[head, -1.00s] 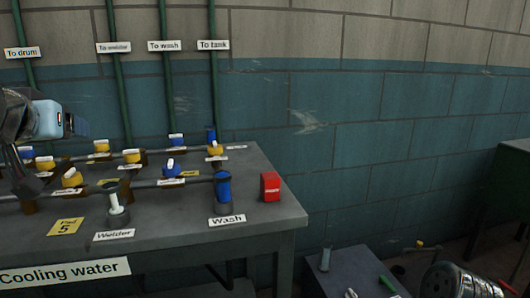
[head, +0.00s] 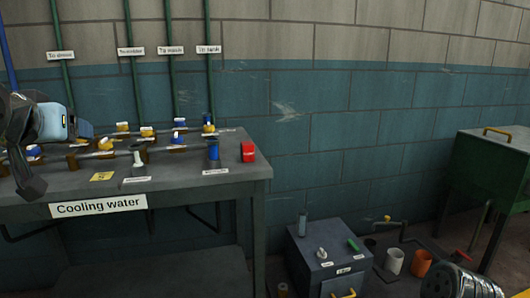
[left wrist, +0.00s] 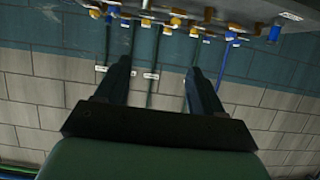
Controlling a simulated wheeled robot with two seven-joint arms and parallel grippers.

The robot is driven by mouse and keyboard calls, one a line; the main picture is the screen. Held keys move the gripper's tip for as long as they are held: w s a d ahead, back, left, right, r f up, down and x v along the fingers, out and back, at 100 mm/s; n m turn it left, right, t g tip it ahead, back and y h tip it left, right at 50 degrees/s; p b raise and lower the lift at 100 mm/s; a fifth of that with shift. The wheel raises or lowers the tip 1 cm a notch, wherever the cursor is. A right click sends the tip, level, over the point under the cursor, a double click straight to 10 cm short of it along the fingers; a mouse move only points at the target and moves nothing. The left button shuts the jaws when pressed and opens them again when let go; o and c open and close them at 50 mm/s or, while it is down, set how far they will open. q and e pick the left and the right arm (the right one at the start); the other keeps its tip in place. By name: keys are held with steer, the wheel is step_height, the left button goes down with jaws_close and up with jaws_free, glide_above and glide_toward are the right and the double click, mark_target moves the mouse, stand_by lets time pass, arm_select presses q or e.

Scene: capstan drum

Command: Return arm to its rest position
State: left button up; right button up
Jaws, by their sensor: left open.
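My left gripper (head: 28,180) is at the left edge of the head view, in front of the cooling water bench (head: 235,175). In the left wrist view its two dark fingers (left wrist: 158,72) are spread apart with nothing between them. The camera looks upside down at the wall, with the bench valves along the top of the picture. The fingers appear clear of the valves.
The bench carries pipes with yellow and blue valves (head: 212,150) and a red block (head: 248,152). A grey cabinet (head: 325,250) stands low to its right, beside white and orange cups (head: 421,262). A green box (head: 490,165) stands far right. Floor between is partly clear.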

arm_select(q)
steer(key=w+d+f+m+g+h, duration=0.1)
steer(key=w+d+f+h, duration=0.3)
steer(key=f, duration=0.6)
steer(key=w+d+f+m+g, duration=0.1)
steer(key=w+d+f+g, duration=0.1)
steer(key=w+f, duration=0.6)
steer(key=w+d+f+m+g+h, duration=0.1)
steer(key=w+d+f+h, duration=0.15)
steer(key=f, duration=1.05)
steer(key=d+f+g, duration=0.2)
steer(key=d+f, duration=0.4)
steer(key=f, duration=0.6)
steer(key=s+d+f+g+h, duration=0.1)
steer(key=s+d+f, duration=0.25)
steer(key=f, duration=0.45)
steer(key=s+d+f+g+h, duration=0.1)
steer(key=s+d+f, duration=0.25)
steer(key=f, duration=0.45)
steer(key=s+d+f+g, duration=0.2)
steer(key=s+f, duration=0.5)
steer(key=s, duration=0.2)
steer(key=s+d+f+n+g, duration=0.1)
steer(key=s+f+g, duration=0.1)
steer(key=s+f, duration=0.5)
steer(key=s, duration=0.3)
steer(key=shift+d+f, duration=0.15)
steer(key=shift+d, duration=0.25)
